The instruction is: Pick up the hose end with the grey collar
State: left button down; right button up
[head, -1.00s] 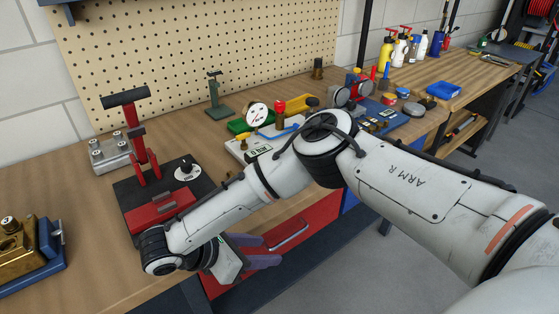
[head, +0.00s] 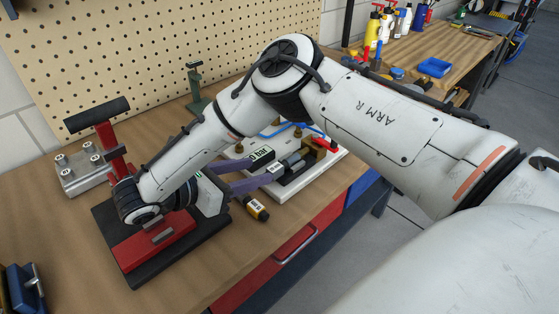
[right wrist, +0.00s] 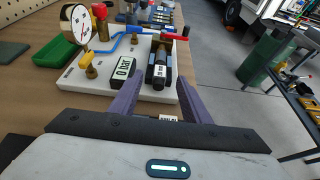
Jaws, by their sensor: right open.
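I cannot tell for certain that the grey band is the collar. My right gripper (head: 262,169) is open, its purple fingers pointing at the board's near edge. In the right wrist view the gripper (right wrist: 160,82) has its fingertips on either side of the labelled part, with no visible grip. My left gripper is out of view.
A red and black press (head: 150,248) stands under my right wrist. A round gauge (right wrist: 77,25), a yellow-handled valve and a digital display (right wrist: 124,74) are left of the recess.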

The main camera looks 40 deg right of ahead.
aim_at(276, 167)
jog(key=x, duration=0.7)
jog(key=shift+s+f, duration=0.1)
jog(key=shift+f, duration=0.05)
grip_shut()
